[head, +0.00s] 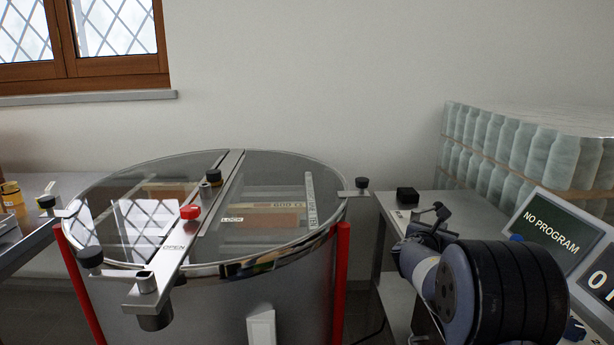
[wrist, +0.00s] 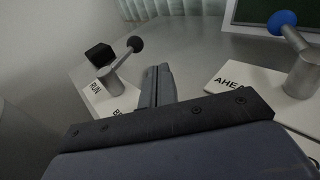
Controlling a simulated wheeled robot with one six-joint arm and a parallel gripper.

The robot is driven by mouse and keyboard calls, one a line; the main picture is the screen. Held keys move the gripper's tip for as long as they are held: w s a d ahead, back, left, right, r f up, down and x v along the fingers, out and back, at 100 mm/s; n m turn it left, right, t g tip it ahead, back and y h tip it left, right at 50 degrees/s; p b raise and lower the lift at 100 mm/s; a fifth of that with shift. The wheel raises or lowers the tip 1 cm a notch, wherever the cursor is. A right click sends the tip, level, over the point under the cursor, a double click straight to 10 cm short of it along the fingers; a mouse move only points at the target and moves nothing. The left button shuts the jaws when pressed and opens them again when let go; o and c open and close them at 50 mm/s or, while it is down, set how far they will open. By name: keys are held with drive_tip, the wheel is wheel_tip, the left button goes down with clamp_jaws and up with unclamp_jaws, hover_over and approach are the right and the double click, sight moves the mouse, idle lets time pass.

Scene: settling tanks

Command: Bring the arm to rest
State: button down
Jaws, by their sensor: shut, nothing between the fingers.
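My arm (head: 480,285) reaches in from the lower right of the head view, over the grey bench. My gripper (wrist: 158,72) shows in the wrist view with its fingers together and nothing between them. It points across the bench top, between a black-knobbed lever (wrist: 121,65) on its left and a blue-knobbed lever (wrist: 293,45) on its right. No contact with either lever is visible. In the head view the fingertips are hard to make out behind my wrist.
A round tank (head: 240,262) with a clear lid and a red-knobbed latch bar (head: 168,246) stands left of my arm. A display (head: 553,228) reading NO PROGRAM is close on the right. Wrapped jars (head: 530,150) stand behind. A small black box (head: 407,195) sits on the bench.

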drive_tip(key=v, duration=0.7)
